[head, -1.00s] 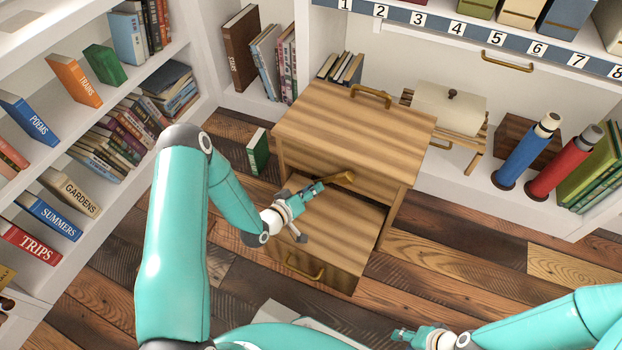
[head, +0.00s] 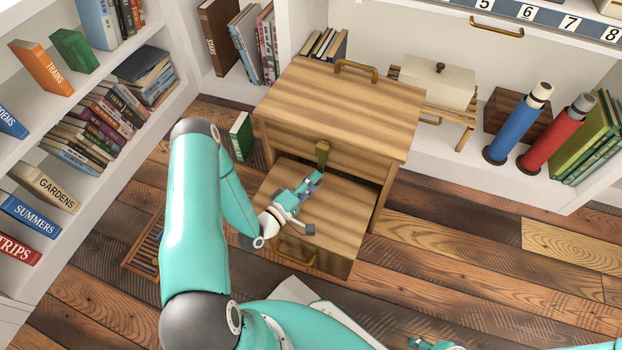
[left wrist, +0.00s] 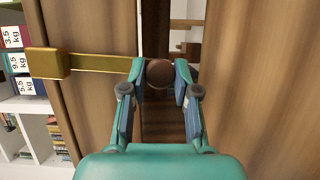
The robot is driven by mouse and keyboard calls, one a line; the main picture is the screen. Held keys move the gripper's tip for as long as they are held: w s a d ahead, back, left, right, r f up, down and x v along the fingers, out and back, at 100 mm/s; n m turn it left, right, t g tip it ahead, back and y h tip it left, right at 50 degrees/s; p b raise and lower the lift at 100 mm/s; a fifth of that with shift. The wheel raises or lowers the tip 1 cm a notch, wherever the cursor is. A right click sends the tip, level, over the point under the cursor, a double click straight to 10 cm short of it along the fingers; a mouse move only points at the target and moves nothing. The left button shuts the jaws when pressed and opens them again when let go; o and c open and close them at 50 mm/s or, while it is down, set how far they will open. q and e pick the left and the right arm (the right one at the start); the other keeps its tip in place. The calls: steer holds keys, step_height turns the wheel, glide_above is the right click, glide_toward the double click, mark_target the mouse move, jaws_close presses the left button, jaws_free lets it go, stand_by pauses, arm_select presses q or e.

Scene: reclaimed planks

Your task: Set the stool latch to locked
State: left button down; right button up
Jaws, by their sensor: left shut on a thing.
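The wooden stool (head: 350,105) stands on the floor at the middle of the head view, with its lower step (head: 345,215) sticking out in front. A brass latch (head: 322,152) sits on the stool's front and points about straight up and down in the head view. In the left wrist view the brass latch bar (left wrist: 85,65) runs from the left to the fingertips. My left gripper (head: 317,177) is shut on the latch's round brown end (left wrist: 158,75), which shows between its fingers. My right gripper (head: 422,344) is at the bottom edge, mostly cut off.
Bookshelves (head: 130,100) line the left side. A green book (head: 241,137) stands on the floor left of the stool. A slatted wooden thing (head: 145,250) lies behind my left arm. Blue (head: 520,125) and red (head: 556,132) cylinders stand at the right. Floor at the right is clear.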

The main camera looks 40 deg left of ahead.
arm_select(q)
steer(key=shift+d+f, duration=0.15)
steer(key=shift+d, duration=0.25)
steer(key=c, duration=0.9)
jaws_free()
steer(key=shift+a, duration=0.1)
steer(key=shift+s, duration=0.1)
steer(key=s, duration=1.2)
steer(key=shift+a, duration=0.3)
steer(key=shift+w, duration=0.1)
